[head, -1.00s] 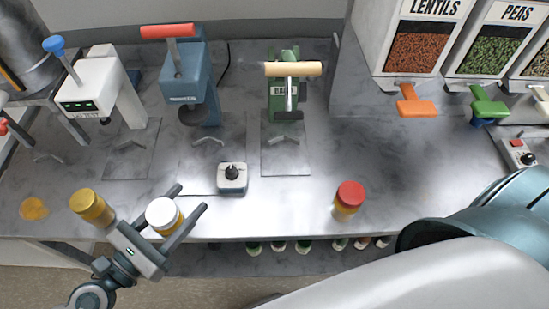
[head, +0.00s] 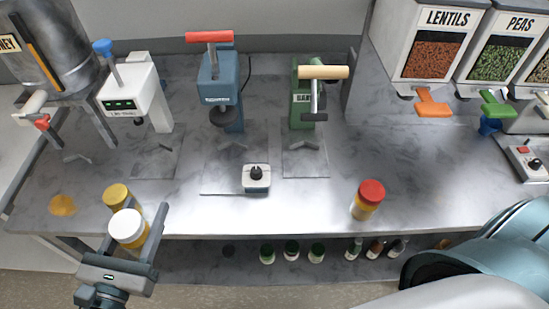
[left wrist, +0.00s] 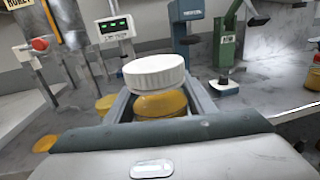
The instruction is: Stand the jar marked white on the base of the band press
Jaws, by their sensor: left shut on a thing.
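The jar with the white lid (head: 127,224) is held between the fingers of my left gripper (head: 135,236), near the front left edge of the bench. In the left wrist view its white lid (left wrist: 154,71) and amber body (left wrist: 158,104) show upright between the fingers. The green band press (head: 303,100) has a tan handle and a base plate (head: 305,162) lying bare on the bench, to the right of and beyond the gripper. It also shows in the left wrist view (left wrist: 228,45). My right gripper is out of view.
A gold-lidded jar (head: 117,194) stands just behind the held jar. A blue press (head: 219,85), a white press (head: 128,95) and a small knobbed device (head: 256,178) stand on the bench. A red-lidded jar (head: 368,198) is to the right.

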